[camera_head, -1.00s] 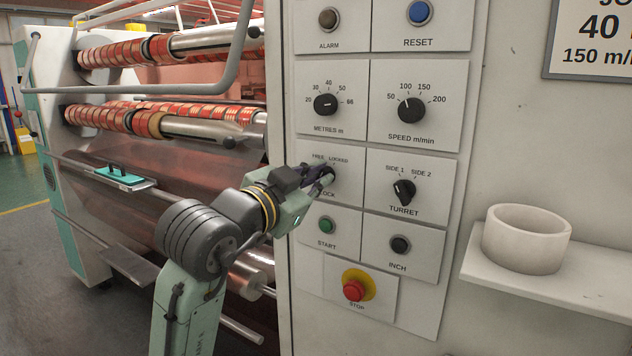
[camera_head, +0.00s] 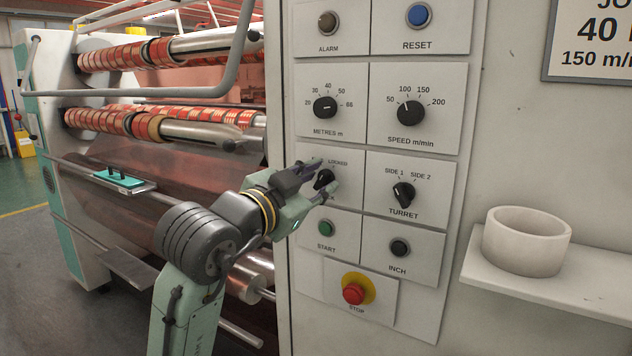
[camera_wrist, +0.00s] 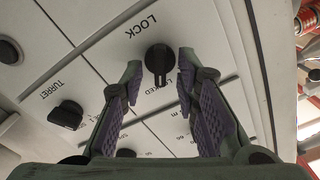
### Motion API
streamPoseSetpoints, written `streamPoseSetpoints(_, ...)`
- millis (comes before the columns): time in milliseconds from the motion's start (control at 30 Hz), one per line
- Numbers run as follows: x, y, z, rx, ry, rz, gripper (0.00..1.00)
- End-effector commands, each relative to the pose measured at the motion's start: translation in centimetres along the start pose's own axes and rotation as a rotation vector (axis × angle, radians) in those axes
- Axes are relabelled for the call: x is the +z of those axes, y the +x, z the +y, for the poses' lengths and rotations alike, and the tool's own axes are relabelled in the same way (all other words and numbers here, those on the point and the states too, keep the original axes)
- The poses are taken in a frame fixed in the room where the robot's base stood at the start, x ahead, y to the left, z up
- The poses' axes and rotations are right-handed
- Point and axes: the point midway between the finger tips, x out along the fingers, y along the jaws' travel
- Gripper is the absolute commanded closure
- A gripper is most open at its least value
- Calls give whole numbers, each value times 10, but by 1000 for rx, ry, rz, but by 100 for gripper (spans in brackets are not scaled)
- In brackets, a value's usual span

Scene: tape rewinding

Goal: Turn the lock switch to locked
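The lock switch (camera_head: 323,179) is a black rotary knob on a white plate of the control panel. In the wrist view, which is upside down, the knob (camera_wrist: 158,58) sits between the fingertips, and its pointer is directed toward the partly covered LOCKED label (camera_wrist: 147,88). My gripper (camera_head: 318,178) is open at the panel, one finger on each side of the knob. In the wrist view my gripper (camera_wrist: 160,72) shows gaps beside the knob. The FREE label is hidden behind a finger in the head view.
The turret knob (camera_head: 403,193) is right of the lock switch. The green start button (camera_head: 325,228) and the red stop button (camera_head: 353,293) are below. A shelf (camera_head: 545,293) holding a white ring (camera_head: 525,241) juts out at the right.

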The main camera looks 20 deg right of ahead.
Motion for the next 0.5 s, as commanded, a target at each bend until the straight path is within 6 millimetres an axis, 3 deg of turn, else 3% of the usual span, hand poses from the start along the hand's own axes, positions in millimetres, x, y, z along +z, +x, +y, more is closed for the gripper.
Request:
streamPoseSetpoints(267,0,-2,0,-1,-1,0,71)
streamPoseSetpoints(500,0,-36,-1,-5,-1,1,71)
